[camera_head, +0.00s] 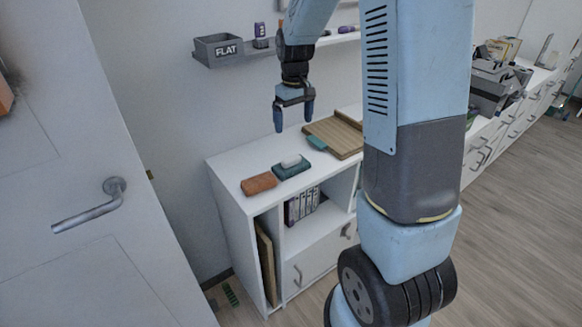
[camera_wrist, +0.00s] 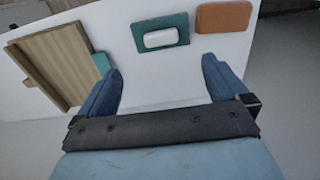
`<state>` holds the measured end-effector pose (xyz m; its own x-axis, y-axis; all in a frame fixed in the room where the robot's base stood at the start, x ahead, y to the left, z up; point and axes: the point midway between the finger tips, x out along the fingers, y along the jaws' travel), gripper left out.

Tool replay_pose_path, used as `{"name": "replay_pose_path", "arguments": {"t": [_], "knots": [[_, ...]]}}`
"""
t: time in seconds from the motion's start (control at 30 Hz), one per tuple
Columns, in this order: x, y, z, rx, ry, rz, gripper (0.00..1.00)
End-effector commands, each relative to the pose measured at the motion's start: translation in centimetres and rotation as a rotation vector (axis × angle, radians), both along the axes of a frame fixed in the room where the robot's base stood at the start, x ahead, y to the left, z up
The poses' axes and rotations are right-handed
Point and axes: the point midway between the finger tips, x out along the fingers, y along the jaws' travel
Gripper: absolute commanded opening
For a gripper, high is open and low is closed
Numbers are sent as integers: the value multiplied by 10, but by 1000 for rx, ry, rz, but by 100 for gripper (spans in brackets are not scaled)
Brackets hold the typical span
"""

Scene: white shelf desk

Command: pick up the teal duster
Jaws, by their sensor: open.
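The teal duster (camera_head: 292,171) appears to be the flat teal block with a pale oblong piece on top, lying on the white desk near its front edge. In the wrist view the duster (camera_wrist: 144,27) is beyond the gap between my fingertips, toward the top of the picture. A smaller teal piece (camera_head: 317,143) sits against the wooden board; what it is, I cannot tell. My gripper (camera_head: 293,114) is open and empty, pointing down above the desk behind the duster, touching nothing. In the wrist view both blue fingers of my gripper (camera_wrist: 162,72) are spread wide.
An orange-brown block (camera_head: 258,184) lies just left of the duster. A wooden board (camera_head: 336,137) lies to its right. The white desk (camera_head: 231,168) has free top behind the blocks. A grey wall shelf (camera_head: 218,63) hangs above, and a door (camera_head: 70,150) stands at left.

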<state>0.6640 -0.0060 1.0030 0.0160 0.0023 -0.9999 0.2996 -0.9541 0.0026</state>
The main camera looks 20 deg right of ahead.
Motion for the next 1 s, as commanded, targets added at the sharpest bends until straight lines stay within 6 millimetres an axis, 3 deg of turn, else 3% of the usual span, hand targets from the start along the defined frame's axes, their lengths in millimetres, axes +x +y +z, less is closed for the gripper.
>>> {"name": "replay_pose_path", "arguments": {"t": [0.27, 0.63, 1.0], "knots": [[7, 0, -25, -2, 20, 12, 100], [7, 0, -84, -2, 20, 12, 100], [8, 2, -110, -2, 19, 12, 100]]}}
